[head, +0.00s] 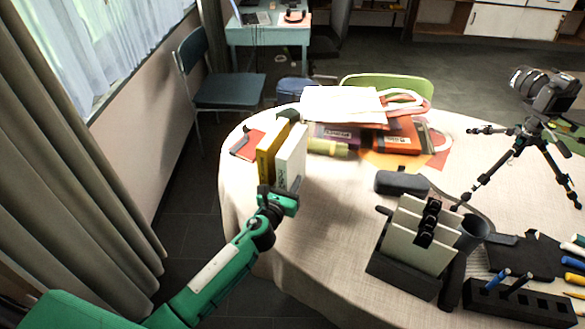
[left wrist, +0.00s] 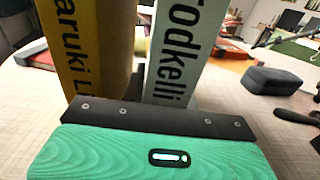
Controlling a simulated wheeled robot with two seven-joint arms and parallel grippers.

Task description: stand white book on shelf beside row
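The white book (head: 291,158) stands upright near the left edge of the round table, to the right of a yellow book (head: 271,150). In the left wrist view the lettered spines of the white book (left wrist: 185,45) and the yellow book (left wrist: 88,45) rise side by side, with a narrow gap between them. My left gripper (head: 277,192) is low at the near end of the two books, close to the white book's spine. Its fingertips are hidden, so I cannot tell whether it grips the book. My right gripper is not in view. No separate shelf can be made out under the books.
A black holder with pale panels (head: 416,238) stands at the front right, near a dark case (head: 402,183). A camera on a tripod (head: 545,90) is at the right. A white bag (head: 340,103) and flat items lie behind. Cloth between the books and holder is clear.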

